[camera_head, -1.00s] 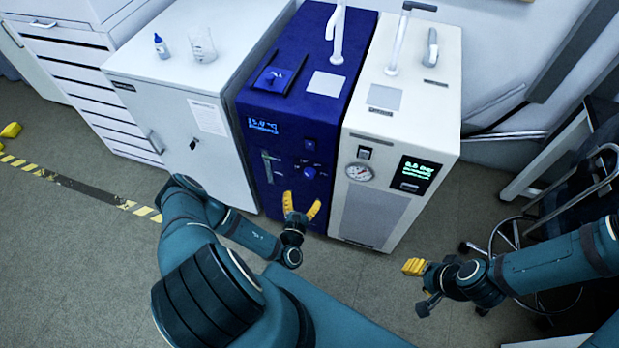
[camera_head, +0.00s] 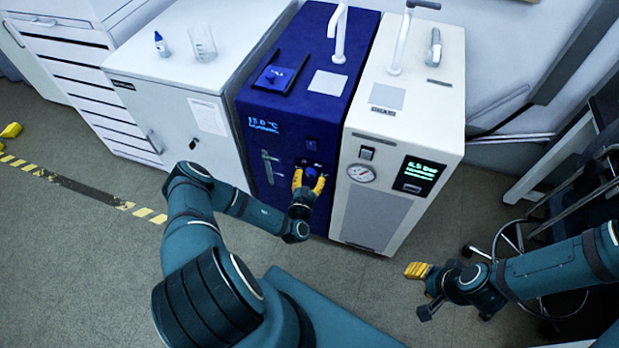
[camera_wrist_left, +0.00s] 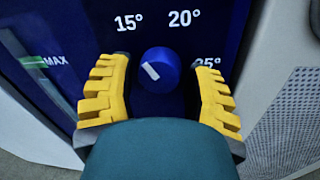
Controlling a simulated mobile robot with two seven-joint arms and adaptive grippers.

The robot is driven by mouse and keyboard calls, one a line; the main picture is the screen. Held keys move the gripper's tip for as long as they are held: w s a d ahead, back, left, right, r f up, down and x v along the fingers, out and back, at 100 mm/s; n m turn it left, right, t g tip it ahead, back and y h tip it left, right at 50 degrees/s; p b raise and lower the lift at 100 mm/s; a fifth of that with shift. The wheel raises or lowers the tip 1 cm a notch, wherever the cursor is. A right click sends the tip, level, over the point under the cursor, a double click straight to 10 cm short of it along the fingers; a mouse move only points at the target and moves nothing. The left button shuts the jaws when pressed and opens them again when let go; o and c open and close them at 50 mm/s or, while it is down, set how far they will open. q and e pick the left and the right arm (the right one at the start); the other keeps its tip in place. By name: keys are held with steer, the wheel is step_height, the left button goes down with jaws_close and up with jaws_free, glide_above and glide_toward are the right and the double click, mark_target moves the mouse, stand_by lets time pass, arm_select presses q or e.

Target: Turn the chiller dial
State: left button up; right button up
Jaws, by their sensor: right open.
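The chiller (camera_head: 292,115) is a dark blue box with a lit display (camera_head: 263,126) on its upper front, reading about 15 °C. In the left wrist view its dial (camera_wrist_left: 159,70) is a round blue knob with a white mark, which points to the upper left, toward the 15° label. Labels for 15°, 20° and 25° surround it. My left gripper (camera_head: 309,180) is open, with yellow fingers on either side of the dial; gaps show between them and the knob (camera_wrist_left: 163,88). My right gripper (camera_head: 417,270) is open and empty, low at the right, away from the chiller.
A white unit (camera_head: 376,209) with a gauge and green display stands right against the chiller. A white cabinet (camera_head: 165,100) with a bottle (camera_head: 161,46) and beaker (camera_head: 202,42) on top stands left. A stool (camera_head: 530,255) is at the right. Floor in front is open.

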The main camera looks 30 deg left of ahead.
arm_select(q)
steer(key=c, duration=0.7)
steer(key=shift+o, duration=0.2)
steer(key=shift+n, duration=0.3)
steer(key=n+p, duration=0.2)
steer(key=shift+r+n, duration=0.1)
steer(key=shift+n, duration=0.2)
steer(key=n+p, duration=0.1)
steer(key=n, duration=0.1)
steer(key=shift+n+g, duration=0.3)
steer(key=n+p, duration=0.1)
steer(key=n, duration=0.2)
steer(key=shift+h, duration=0.4)
steer(key=shift+n, duration=1.3)
jaws_close()
